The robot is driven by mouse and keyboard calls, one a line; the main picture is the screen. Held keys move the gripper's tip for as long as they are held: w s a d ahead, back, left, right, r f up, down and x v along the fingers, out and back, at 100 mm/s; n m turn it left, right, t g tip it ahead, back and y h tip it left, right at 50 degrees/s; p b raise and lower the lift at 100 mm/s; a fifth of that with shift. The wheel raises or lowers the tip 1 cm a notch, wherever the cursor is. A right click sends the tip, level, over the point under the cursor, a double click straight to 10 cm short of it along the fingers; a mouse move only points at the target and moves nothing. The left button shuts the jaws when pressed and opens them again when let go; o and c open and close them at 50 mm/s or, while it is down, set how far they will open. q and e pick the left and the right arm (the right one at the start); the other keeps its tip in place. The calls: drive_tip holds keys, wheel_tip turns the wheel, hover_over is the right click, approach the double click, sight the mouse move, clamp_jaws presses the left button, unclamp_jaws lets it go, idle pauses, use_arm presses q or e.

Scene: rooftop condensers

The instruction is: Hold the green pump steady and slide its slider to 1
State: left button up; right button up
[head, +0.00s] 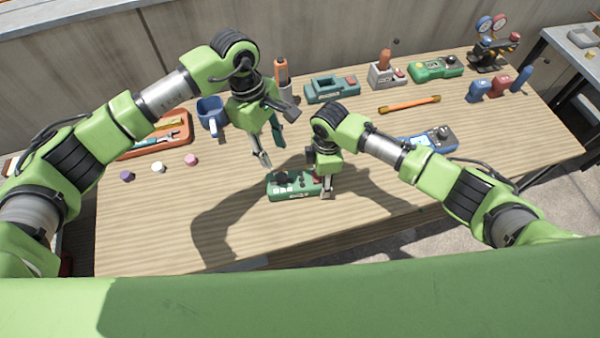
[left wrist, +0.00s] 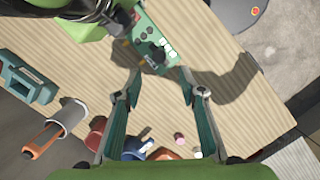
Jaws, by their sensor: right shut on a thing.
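The green pump (head: 284,190) lies on the wooden table near its front edge, with dark knobs and pale buttons on its top. It also shows in the left wrist view (left wrist: 163,62). My right gripper (head: 326,189) is shut on the pump's right end and partly hides it. My left gripper (head: 269,152) is open and empty, above the table just behind and left of the pump. In the left wrist view its two fingers (left wrist: 160,92) are wide apart, with the pump beyond the tips. The slider's setting is too small to read.
A blue meter (head: 440,140) lies to the right. A green device (head: 435,68), a teal holder (head: 332,92) and an orange bar (head: 410,104) are behind. A blue mug (head: 211,113) and purple, white and pink caps (head: 158,167) are left. The front left tabletop is clear.

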sight(281, 176)
use_arm(q)
drive_tip(key=shift+m+t+y, duration=0.6)
drive_tip(key=shift+m+y, duration=0.3)
drive_tip(key=f, duration=0.3)
drive_tip(key=d+f, duration=0.1)
drive_tip(key=f, duration=0.6)
drive_tip(key=shift+s+d+f, duration=0.2)
drive_tip(key=shift+s+d, duration=0.1)
drive_tip(key=shift+s, duration=0.05)
